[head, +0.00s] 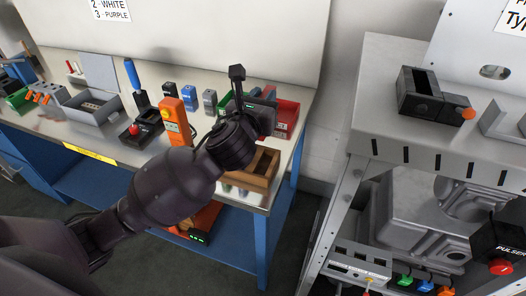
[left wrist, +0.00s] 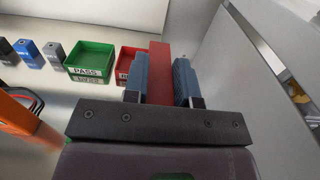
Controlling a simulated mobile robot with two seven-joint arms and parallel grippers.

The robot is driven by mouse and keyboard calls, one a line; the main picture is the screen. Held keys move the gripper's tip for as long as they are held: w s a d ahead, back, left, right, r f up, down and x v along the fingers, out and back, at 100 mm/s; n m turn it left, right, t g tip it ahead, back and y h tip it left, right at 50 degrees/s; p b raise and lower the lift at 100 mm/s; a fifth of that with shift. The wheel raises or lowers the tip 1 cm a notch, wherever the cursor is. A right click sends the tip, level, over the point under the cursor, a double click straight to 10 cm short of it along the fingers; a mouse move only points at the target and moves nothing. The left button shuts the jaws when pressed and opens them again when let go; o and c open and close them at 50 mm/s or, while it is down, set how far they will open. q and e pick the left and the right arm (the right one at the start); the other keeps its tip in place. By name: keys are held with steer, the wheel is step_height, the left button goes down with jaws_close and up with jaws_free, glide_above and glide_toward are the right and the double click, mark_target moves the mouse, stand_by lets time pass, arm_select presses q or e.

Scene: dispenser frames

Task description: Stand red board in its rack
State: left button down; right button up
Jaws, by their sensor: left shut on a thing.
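The red board (left wrist: 159,65) stands upright between the fingers of my left gripper (left wrist: 160,84) in the left wrist view. The gripper is shut on it. My right gripper is not in view.
A red bin (head: 289,113) and a green bin marked PASS (left wrist: 90,57) are close to the gripper. An orange device (head: 175,121) and several small blocks stand to the left. A grey shelf unit (head: 395,150) stands across a gap at right.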

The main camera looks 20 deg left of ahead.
arm_select(q)
step_height(320, 180, down, 8)
steer(key=shift+r+b, duration=0.2)
steer(key=shift+b, duration=0.7)
steer(key=shift+f, duration=0.8)
step_height(320, 180, down, 5)
steer(key=shift+f+b, duration=0.1)
steer(key=shift+b, duration=1.05)
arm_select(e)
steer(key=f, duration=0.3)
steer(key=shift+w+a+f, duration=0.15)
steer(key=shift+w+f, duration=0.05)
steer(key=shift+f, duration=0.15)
arm_select(q)
steer(key=shift+f, duration=0.15)
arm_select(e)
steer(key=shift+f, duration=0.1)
arm_select(q)
steer(key=c, duration=0.9)
jaws_free()
